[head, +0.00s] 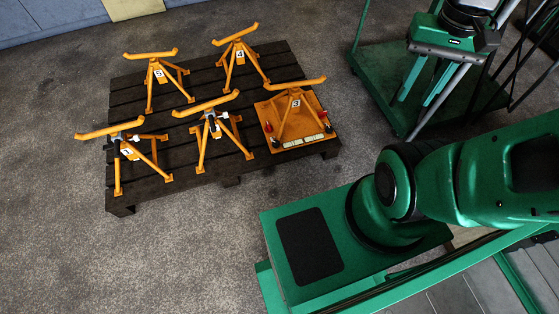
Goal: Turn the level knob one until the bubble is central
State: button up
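An orange plate (262,112) lies on the front right corner of a dark pallet and carries an orange stand labelled 3 (295,103). Two pale strips that look like level vials (302,141) sit along its front edge; the bubbles are too small to make out. A small red part (268,127) shows at the plate's left edge and another (323,114) at its right. Dark knob-like parts (328,128) show at the front corners. I cannot tell which is level knob one. My gripper is not in view; my green arm runs off the right edge, apart from the plate.
Several other orange stands, such as the one labelled 1 (128,151), stand on the pallet (232,178). A green platform (388,88) with green and black equipment (452,42) is at the upper right. Grey floor (190,250) in front of the pallet is clear.

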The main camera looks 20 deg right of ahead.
aim_at(275, 144)
jog(key=u, duration=0.3)
jog(key=k, duration=1)
jog(key=z, duration=0.15)
jog(key=i, duration=1.75)
jog(key=u, duration=0.35)
